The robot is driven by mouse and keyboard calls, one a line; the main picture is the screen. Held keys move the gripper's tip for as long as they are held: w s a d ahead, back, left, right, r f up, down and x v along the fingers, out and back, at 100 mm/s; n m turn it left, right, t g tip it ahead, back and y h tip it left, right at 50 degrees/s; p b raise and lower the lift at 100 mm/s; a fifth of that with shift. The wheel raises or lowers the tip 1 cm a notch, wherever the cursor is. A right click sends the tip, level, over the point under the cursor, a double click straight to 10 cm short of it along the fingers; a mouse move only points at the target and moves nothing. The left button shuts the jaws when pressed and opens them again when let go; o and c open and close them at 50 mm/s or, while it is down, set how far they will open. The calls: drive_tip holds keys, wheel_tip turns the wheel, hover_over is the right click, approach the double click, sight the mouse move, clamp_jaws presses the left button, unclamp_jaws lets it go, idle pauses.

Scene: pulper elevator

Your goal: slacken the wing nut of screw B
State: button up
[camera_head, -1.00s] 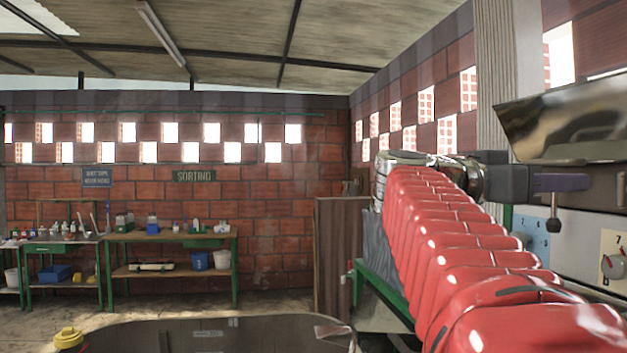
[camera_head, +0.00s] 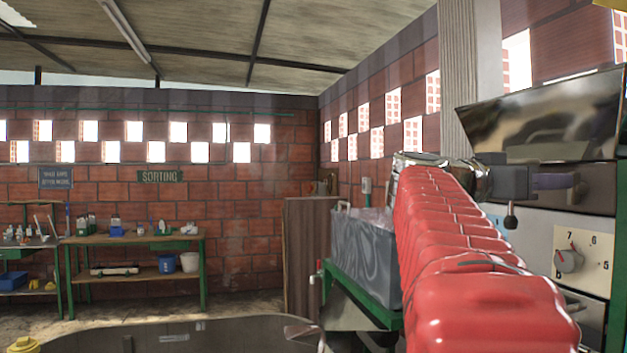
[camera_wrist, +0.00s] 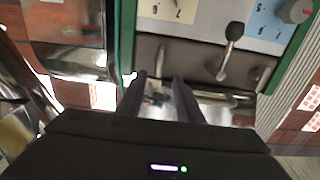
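I cannot make out screw B or its wing nut in either view. My gripper (camera_head: 570,182) is at the right of the head view, in front of a light machine panel (camera_head: 540,235). The panel also shows in the wrist view (camera_wrist: 205,28), at the top. There, the two dark fingers (camera_wrist: 160,80) stand apart with a gap between them and nothing held. A lever with a dark ball end (camera_head: 511,215) shows just below my gripper in the head view; whether they touch is unclear.
A dial (camera_head: 568,260) with numbers sits on the panel. A dark, tilted glossy sheet (camera_head: 545,115) is above my gripper. A grey tank (camera_head: 362,250) on a green frame stands left of my arm. Work tables (camera_head: 130,240) line the far wall.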

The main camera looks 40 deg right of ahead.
sight(576, 188)
drive_tip(key=x, duration=0.6)
drive_tip(key=shift+c, duration=0.4)
